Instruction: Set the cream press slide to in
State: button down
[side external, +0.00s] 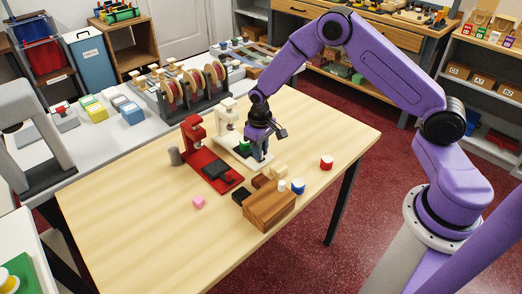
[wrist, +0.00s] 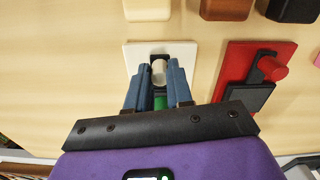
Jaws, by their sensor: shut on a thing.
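The cream press (side external: 228,118) stands upright on the table, with its pale base (wrist: 205,58) showing in the wrist view. Its round whitish head (wrist: 159,72) shows between my fingers. A green part (side external: 244,146) is low at the front of this press; it also shows between the fingers in the wrist view (wrist: 160,102). My gripper (side external: 262,152) points down at the front of the cream press, its blue fingers (wrist: 158,85) on either side of the slide and shut on it. The fingers hide most of the slide, so how far it is in cannot be seen.
A red press (side external: 194,132) with a dark plate (side external: 216,169) stands close at left. The table's front left is clear.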

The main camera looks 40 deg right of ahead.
jog(key=shift+w, duration=1.95)
jog(key=c, duration=1)
grip_release()
notch_tip(320, 180, up, 18)
jog(key=shift+f, duration=0.25)
